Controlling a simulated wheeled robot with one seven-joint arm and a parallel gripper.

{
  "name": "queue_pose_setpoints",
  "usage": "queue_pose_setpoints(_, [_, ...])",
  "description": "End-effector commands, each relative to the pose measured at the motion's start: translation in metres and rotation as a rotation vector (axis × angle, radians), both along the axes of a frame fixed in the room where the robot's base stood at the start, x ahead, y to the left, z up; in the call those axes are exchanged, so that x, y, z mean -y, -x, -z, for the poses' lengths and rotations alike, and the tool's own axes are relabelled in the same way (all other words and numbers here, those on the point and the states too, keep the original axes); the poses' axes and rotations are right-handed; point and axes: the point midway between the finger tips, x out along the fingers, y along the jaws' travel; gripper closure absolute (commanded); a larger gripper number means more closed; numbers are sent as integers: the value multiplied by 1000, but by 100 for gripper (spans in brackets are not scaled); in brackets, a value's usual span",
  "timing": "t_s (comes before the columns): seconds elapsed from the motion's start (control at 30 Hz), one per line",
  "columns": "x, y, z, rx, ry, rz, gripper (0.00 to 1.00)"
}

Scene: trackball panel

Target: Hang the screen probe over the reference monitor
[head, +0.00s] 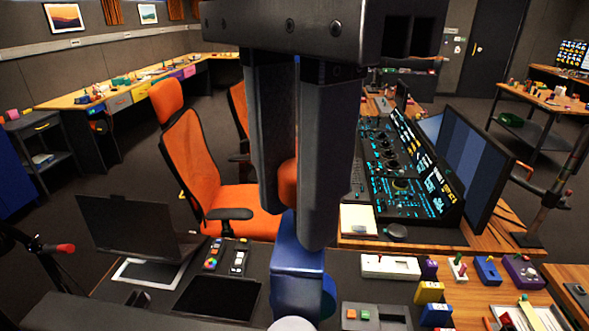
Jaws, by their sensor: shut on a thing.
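My gripper (294,226) is large in the middle foreground of the head view, its two dark fingers pointing down. It is shut on what appears to be the screen probe (297,262), a blue body with an orange part showing between the fingers. The probe's upper part is partly hidden by the fingers. The reference monitor (474,165) appears to be the large dark screen with faint vertical bands, standing on the wooden desk to the right. The probe is to the left of the monitor and apart from it in the picture.
A lit control panel (400,185) stands left of the monitor. Small coloured boxes, including a yellow one (429,292), crowd the desk at lower right. A laptop (135,230) is at lower left. An orange chair (205,165) stands behind my gripper. A dark pole (560,190) stands right of the monitor.

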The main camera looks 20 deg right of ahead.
Motion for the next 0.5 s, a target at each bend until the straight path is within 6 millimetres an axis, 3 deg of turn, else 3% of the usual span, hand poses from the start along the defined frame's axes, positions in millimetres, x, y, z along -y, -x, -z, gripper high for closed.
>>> queue_pose_setpoints(0.5, [0,0,40,0,1,0,100])
